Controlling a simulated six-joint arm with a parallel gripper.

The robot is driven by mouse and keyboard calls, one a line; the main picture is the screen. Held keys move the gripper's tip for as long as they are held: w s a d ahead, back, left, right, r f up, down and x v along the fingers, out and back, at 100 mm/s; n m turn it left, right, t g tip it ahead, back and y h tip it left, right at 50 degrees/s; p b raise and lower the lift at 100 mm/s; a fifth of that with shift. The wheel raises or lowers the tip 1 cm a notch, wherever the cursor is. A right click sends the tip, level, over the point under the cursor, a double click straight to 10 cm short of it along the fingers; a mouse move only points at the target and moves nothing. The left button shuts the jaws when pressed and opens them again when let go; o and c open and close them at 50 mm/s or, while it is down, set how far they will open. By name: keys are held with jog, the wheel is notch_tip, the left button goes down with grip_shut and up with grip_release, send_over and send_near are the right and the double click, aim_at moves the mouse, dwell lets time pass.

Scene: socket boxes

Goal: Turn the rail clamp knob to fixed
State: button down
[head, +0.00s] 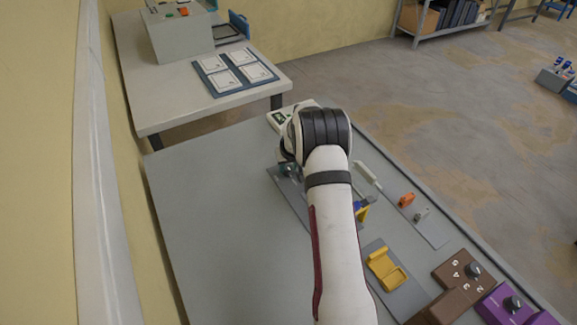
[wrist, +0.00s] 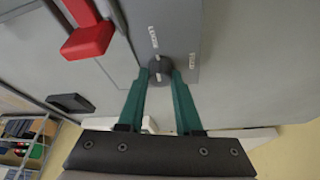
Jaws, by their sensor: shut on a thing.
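In the wrist view, a dark grey round knob (wrist: 160,66) stands on a grey plate (wrist: 175,20). My gripper (wrist: 160,75) has two green fingers, one on each side of the knob, shut on it. Small white labels sit around the knob: one above it (wrist: 153,36), one to its right (wrist: 192,61). Their text is too small to read surely. A light mark shows at the knob's upper edge. In the head view my arm hides the knob and most of my gripper.
A red handle (wrist: 88,40) stands left of the knob, with a black handle (wrist: 70,103) further off. In the head view, a yellow latch (head: 386,268), brown box (head: 450,285) and purple box (head: 505,305) stand at the lower right. The table's left part (head: 220,220) is clear.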

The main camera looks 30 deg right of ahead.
jog(key=m, duration=0.2)
jog(key=m+g+h, duration=0.1)
jog(key=m, duration=0.1)
jog(key=shift+a+h, duration=0.1)
jog(key=shift+h, duration=0.2)
jog(key=m+g+h, duration=0.1)
jog(key=m, duration=0.3)
jog(key=shift+w+a+m, duration=0.1)
jog(key=shift+m, duration=0.3)
jog(key=m+g, duration=0.1)
jog(key=m, duration=0.3)
jog(key=shift+w+g+h, duration=0.1)
jog(key=shift+g+h, duration=0.2)
jog(key=shift+g, duration=0.1)
jog(key=m, duration=0.2)
jog(key=m+g, duration=0.1)
jog(key=m, duration=0.1)
jog(key=shift+w+m+g, duration=0.1)
jog(key=shift+m+g, duration=0.2)
jog(key=shift+m, duration=0.3)
jog(key=c, duration=0.6)
grip_release()
